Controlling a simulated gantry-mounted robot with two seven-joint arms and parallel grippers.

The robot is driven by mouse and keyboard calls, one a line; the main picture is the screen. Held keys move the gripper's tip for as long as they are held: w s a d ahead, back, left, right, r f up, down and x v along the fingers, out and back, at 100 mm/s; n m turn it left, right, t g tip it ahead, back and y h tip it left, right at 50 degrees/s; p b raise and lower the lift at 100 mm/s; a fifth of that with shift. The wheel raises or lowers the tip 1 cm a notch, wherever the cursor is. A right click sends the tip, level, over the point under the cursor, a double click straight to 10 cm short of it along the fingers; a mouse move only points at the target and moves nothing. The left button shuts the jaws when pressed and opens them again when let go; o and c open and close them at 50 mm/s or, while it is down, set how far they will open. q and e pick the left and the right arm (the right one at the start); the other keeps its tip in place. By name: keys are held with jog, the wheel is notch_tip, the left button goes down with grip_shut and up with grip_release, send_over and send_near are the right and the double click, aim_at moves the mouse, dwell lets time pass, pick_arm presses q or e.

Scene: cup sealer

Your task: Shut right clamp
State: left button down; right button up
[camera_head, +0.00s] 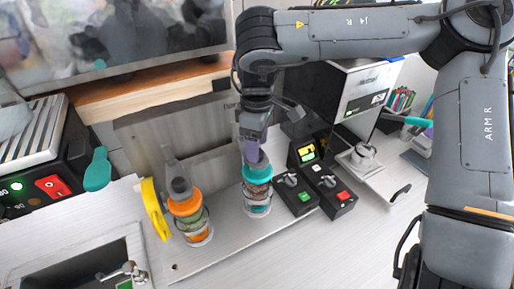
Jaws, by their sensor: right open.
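My right gripper (252,138) hangs from the arm at upper centre and points down. My left gripper is not in view.
A black control box (316,183) with knobs and buttons stands close right of the right-hand cup. A yellow handle (155,208) is left of the left-hand cup. A teal-handled machine (97,170) is at left.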

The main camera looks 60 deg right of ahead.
notch_tip(320, 180, up, 9)
jog(key=shift+f, duration=0.2)
dwell(0.6)
